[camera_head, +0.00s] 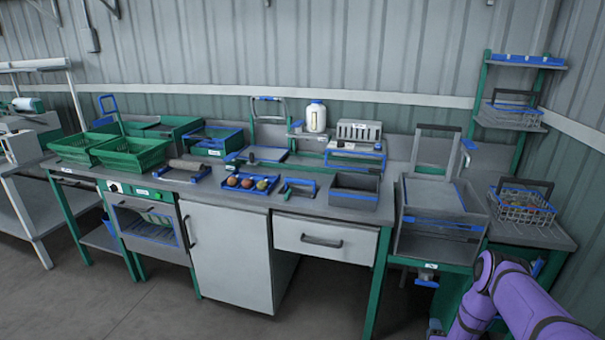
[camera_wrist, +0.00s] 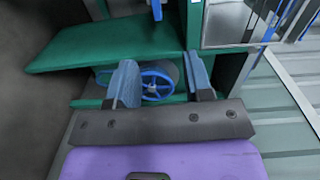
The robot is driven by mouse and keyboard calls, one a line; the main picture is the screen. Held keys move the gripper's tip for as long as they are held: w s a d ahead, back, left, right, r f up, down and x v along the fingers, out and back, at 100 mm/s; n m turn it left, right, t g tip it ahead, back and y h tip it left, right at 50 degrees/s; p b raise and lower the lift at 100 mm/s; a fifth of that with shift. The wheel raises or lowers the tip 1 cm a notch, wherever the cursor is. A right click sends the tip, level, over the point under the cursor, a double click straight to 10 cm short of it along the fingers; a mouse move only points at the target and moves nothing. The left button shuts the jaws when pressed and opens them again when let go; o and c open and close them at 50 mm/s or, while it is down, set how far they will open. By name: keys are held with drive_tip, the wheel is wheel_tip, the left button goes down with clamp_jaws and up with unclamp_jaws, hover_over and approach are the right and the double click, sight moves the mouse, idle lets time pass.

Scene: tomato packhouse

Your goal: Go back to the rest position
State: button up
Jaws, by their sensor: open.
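My gripper shows in the wrist view (camera_wrist: 163,85) with its two blue-lined fingers spread apart and nothing between them. Beyond the fingers are a green shelf or frame and a blue spoked wheel (camera_wrist: 157,80), which seems apart from the fingers. In the head view my purple arm reaches in at the lower right, in front of the right end of the bench. My gripper cannot be made out there.
The long bench (camera_head: 300,203) carries green crates (camera_head: 131,155), a blue tray (camera_head: 249,190) with several tomatoes, and a grey bin (camera_head: 354,198). A large grey box (camera_head: 440,227) and a wire basket (camera_head: 522,208) stand near my arm. The floor in front (camera_head: 130,310) is clear.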

drive_tip(key=w+r+n+g+y, duration=0.1)
drive_tip(key=w+r+n, duration=0.2)
drive_tip(key=w+r, duration=0.7)
drive_tip(key=w+r+n+g+y, duration=0.15)
drive_tip(key=w+r, duration=0.35)
drive_tip(key=r, duration=0.8)
drive_tip(key=s+a+r+n+g, duration=0.1)
drive_tip(key=a+r+n, duration=0.2)
drive_tip(key=r, duration=1.1)
drive_tip(key=s+a+r+n+g, duration=0.2)
drive_tip(key=a+r+n, duration=0.1)
drive_tip(key=r, duration=1.1)
drive_tip(key=s+a+r+n+g+y, duration=0.1)
drive_tip(key=s+a+r+n, duration=0.15)
drive_tip(key=s+r, duration=0.7)
drive_tip(key=s+a+r+n+g, duration=0.2)
drive_tip(key=s+a+r, duration=0.2)
drive_tip(key=s+r, duration=0.55)
drive_tip(key=s+a+r+n+g, duration=0.1)
drive_tip(key=s+n, duration=0.1)
drive_tip(key=s, duration=1.3)
drive_tip(key=s+a+r+n+g+y, duration=0.1)
drive_tip(key=s+a+r+n+g, duration=0.1)
drive_tip(key=s, duration=1.3)
drive_tip(key=shift+a+n, duration=0.3)
drive_tip(key=shift+n, duration=0.4)
